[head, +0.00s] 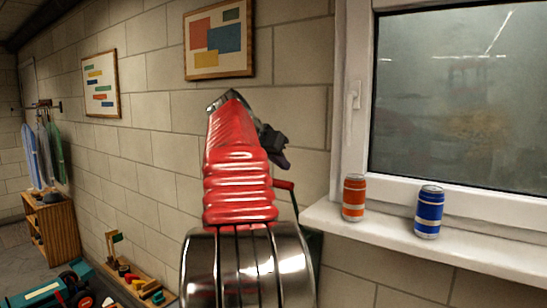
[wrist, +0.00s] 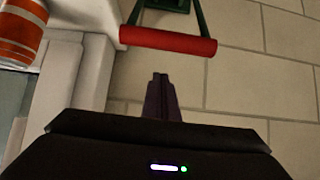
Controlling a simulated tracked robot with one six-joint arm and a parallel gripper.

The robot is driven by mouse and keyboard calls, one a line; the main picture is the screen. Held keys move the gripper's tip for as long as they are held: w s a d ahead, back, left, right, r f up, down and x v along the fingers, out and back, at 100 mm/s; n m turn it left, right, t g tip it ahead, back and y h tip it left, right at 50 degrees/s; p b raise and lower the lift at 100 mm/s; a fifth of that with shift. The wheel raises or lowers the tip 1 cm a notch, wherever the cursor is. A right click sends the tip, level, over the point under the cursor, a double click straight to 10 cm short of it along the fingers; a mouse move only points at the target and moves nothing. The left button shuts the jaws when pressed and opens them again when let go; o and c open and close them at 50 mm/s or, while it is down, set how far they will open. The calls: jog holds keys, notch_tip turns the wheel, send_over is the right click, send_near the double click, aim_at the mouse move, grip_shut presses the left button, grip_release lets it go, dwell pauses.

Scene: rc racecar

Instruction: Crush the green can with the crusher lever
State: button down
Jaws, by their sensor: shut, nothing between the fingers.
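The crusher lever shows in the wrist view as a red cylindrical handle (wrist: 168,40) between two dark green arms, with a green part at the top edge. In the head view only a bit of the red handle (head: 284,185) shows beside my red arm, which hides most of the crusher. My gripper (wrist: 160,76) is shut and empty. Its fingertips point at the handle and sit apart from it in the picture. In the head view my dark gripper (head: 279,160) is just above the handle, partly behind my arm. No green can is visible in either view.
An orange can (head: 354,198) and a blue can (head: 429,212) stand on the white window sill (head: 480,247) at right. The orange can (wrist: 20,32) also shows in the wrist view. A brick wall lies behind. Toys and a wooden shelf (head: 52,228) are at lower left.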

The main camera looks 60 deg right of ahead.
jog(key=shift+w+a+f, duration=0.15)
jog(key=shift+a+f, duration=0.4)
jog(key=shift+a, duration=0.3)
jog(key=shift+w+a+f, duration=0.1)
jog(key=shift+a+f, duration=0.4)
jog(key=shift+a, duration=0.35)
jog(key=shift+a, duration=0.15)
